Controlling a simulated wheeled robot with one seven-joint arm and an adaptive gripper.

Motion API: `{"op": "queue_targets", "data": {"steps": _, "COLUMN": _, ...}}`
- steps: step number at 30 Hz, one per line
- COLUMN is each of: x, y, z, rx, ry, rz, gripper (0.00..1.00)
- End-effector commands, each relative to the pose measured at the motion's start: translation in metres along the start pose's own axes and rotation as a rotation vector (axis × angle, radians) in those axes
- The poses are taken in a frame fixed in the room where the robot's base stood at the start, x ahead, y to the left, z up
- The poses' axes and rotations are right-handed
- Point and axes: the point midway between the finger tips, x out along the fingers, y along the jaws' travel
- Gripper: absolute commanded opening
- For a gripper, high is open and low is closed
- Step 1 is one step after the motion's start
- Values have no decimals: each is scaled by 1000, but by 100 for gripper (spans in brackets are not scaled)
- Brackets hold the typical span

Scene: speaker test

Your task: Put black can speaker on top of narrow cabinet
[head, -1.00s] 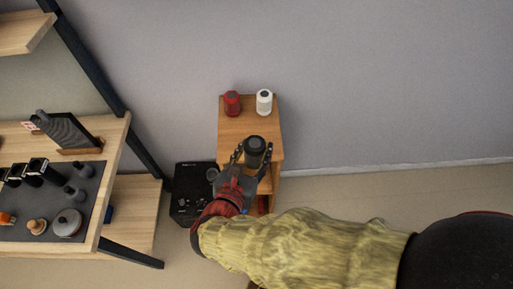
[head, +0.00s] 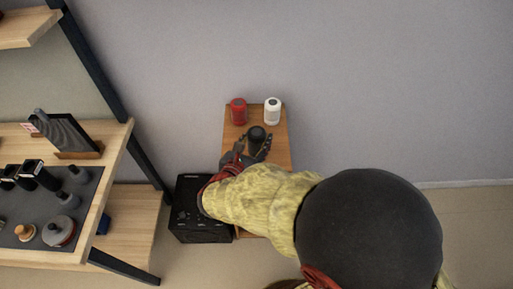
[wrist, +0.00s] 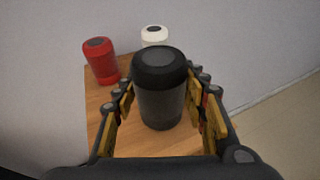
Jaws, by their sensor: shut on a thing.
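The black can speaker (head: 257,132) is upright between the fingers of my gripper (head: 255,145), which is shut on it. It also shows large in the middle of the wrist view (wrist: 160,100), with a finger on each side. The narrow cabinet (head: 281,152) has a wooden top, and the speaker is over that top. I cannot tell whether its base touches the wood. My forearm and gripper hide the cabinet's front part in the head view.
A red can speaker (head: 238,112) and a white can speaker (head: 272,111) stand at the back of the cabinet top. A black box-shaped device (head: 200,232) is on the floor left of the cabinet. A wooden shelf unit (head: 115,150) with several items stands at the left.

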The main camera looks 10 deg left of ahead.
Motion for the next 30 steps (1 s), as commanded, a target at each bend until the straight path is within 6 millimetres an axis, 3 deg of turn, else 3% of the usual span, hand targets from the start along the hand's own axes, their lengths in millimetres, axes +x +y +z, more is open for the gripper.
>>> {"op": "queue_targets", "data": {"steps": 5, "x": 13, "y": 4, "z": -11, "rx": 1, "ry": -1, "rz": 0, "gripper": 8}}
{"op": "queue_targets", "data": {"steps": 10, "x": 19, "y": 4, "z": -34, "rx": 1, "ry": -1, "rz": 0, "gripper": 8}}
{"op": "queue_targets", "data": {"steps": 23, "x": 20, "y": 4, "z": -38, "rx": 1, "ry": -1, "rz": 0, "gripper": 8}}
{"op": "queue_targets", "data": {"steps": 24, "x": 20, "y": 4, "z": -39, "rx": 0, "ry": 0, "rz": 0, "gripper": 44}}
{"op": "queue_targets", "data": {"steps": 30, "x": 20, "y": 4, "z": -38, "rx": 0, "ry": 0, "rz": 0, "gripper": 55}}
